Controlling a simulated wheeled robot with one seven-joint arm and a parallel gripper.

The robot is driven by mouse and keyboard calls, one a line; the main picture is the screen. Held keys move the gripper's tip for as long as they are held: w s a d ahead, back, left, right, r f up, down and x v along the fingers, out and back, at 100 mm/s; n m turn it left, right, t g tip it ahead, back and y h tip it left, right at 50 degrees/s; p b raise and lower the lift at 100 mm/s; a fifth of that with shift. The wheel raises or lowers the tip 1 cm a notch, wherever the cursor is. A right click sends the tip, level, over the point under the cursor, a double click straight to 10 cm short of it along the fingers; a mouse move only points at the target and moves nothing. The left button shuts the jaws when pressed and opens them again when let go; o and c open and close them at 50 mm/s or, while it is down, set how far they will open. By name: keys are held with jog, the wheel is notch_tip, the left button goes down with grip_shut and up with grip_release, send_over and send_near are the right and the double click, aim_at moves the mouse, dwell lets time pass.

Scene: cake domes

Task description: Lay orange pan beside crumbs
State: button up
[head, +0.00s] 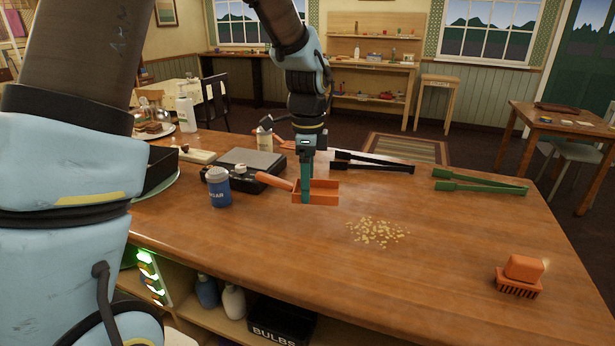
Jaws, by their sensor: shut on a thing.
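The orange pan (325,190) is a small dustpan-like scoop with a handle pointing left. My gripper (307,198) points down and is shut on the pan, near where its handle meets the body. The pan is at or just above the wooden counter; I cannot tell whether it touches. The crumbs (377,232) are a pale yellow scatter on the counter, to the right of the pan and nearer the front. A gap of bare wood lies between pan and crumbs.
A blue jar (218,187) stands left of the pan. A dark flat device (252,163), black tongs (370,165) and green tongs (480,186) lie behind. An orange brush (521,274) sits at the right front. The counter around the crumbs is clear.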

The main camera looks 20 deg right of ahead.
aim_at(308, 221)
jog(key=shift+f+b, duration=1.55)
jog(key=shift+f, duration=1.65)
jog(key=shift+f, duration=0.45)
jog(key=o, duration=1.2)
jog(key=shift+c, duration=0.2)
jog(key=shift+r, duration=0.1)
notch_tip(308, 221, up, 11)
jog(key=shift+f+b, duration=0.15)
jog(key=shift+b, duration=0.95)
jog(key=a+f+n, duration=0.2)
jog(key=a+n, duration=0.3)
jog(key=a, duration=0.2)
jog(key=a+f+n, duration=0.2)
jog(key=a+n, duration=0.3)
jog(key=a, duration=0.3)
jog(key=a+f+n+t, duration=0.1)
jog(key=a+f+n, duration=0.2)
jog(key=a+n, duration=0.3)
jog(key=shift+s+a, duration=0.15)
jog(key=shift+a, duration=1.1)
jog(key=s+a+f+n, duration=0.2)
jog(key=s+a+n, duration=0.1)
jog(key=a+n, duration=0.3)
jog(key=shift+s+a+n+t, duration=0.3)
jog(key=shift+s, duration=0.1)
